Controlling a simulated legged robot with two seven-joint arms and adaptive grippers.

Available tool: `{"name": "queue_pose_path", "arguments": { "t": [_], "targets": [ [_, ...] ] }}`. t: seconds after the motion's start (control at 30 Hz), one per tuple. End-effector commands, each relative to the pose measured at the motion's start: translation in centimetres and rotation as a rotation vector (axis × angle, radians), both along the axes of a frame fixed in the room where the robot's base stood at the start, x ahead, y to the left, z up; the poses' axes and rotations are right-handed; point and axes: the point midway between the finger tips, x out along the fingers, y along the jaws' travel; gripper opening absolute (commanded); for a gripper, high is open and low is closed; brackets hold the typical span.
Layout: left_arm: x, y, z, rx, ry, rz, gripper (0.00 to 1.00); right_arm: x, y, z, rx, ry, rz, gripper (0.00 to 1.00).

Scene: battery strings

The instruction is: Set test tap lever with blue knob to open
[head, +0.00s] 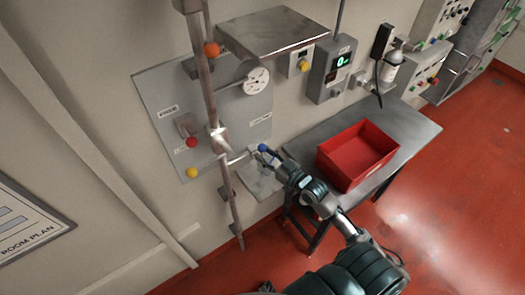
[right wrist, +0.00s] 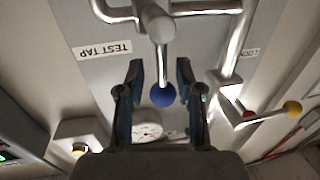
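The test tap lever is a short metal rod with a round blue knob (right wrist: 163,95) on its end. In the right wrist view it runs from a pipe fitting (right wrist: 160,25) down to the knob, beside an upside-down TEST TAP label (right wrist: 103,50). My right gripper (right wrist: 160,76) is open, with one finger on each side of the knob and gaps visible. In the head view the blue knob (head: 262,148) is small, right at the tips of my right gripper (head: 270,158). Contact cannot be told. My left gripper is not in view.
A grey wall panel (head: 150,95) carries a gauge (head: 257,80), a red knob (head: 191,142) and a yellow knob (head: 192,172). A vertical pipe (head: 205,85) stands before it. A red bin (head: 345,180) sits on a metal table (head: 415,130) to the right.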

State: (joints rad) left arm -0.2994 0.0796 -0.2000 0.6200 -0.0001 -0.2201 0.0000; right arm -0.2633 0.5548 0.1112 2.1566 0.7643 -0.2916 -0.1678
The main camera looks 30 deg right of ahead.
Motion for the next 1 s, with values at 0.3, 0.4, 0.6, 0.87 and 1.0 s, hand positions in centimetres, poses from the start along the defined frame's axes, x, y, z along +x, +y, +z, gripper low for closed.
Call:
{"name": "queue_pose_path", "arguments": {
  "t": [0.3,0.4,0.6,0.87,1.0],
  "targets": [
    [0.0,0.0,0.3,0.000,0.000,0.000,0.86,1.6,0.4,-0.1,0.002,0.001,0.001,0.36],
    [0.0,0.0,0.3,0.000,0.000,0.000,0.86,1.6,0.4,-0.1,0.001,0.000,0.001,0.36],
    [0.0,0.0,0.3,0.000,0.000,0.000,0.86,1.6,0.4,-0.1,0.001,0.000,0.001,0.03],
    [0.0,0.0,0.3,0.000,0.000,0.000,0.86,1.6,0.3,0.0,0.000,0.000,0.000,0.00],
    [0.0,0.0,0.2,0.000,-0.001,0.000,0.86,2.0,0.3,0.0,0.009,-0.001,0.000,0.00]
  ]
}}
